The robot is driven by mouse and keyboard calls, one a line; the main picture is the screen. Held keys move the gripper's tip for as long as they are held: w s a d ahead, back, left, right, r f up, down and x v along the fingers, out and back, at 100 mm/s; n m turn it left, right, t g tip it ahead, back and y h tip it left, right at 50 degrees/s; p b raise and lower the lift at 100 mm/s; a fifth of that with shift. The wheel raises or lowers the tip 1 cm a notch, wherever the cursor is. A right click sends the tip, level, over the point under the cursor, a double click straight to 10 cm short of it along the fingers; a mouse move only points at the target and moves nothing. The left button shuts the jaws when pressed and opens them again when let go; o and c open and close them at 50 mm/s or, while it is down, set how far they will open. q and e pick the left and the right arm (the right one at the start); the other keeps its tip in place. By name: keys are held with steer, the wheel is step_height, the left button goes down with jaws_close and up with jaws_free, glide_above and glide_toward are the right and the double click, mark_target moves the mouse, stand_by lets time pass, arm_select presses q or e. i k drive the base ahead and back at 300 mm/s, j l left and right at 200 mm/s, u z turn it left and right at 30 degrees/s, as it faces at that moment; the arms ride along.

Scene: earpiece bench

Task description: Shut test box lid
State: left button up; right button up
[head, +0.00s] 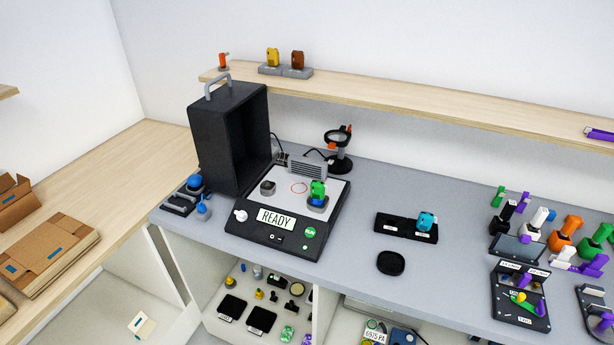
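The test box base (264,237) sits on the grey bench with a white "READY" label on its front. Its dark lid (227,140) stands open, upright at the back left, with its hollow inside facing right and a grey handle (218,86) on top. A green earpiece (317,188) sits on a small stand on the base plate. Neither of my grippers shows in the head view.
A black magnifier stand (340,150) is behind the box. Blue items (195,182) stand left of it. A black tray with a teal earpiece (427,221) and a round black dish (390,263) lie to the right. The bench between the box and that tray is clear.

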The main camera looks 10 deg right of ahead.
mark_target(229, 125)
steer(key=i+j+z, duration=0.15)
steer(key=j+z, duration=0.2)
steer(key=i+j+z, duration=0.1)
steer(key=j+z, duration=0.2)
steer(key=i+j+z, duration=0.1)
steer(key=j+z, duration=0.25)
steer(key=l, duration=0.1)
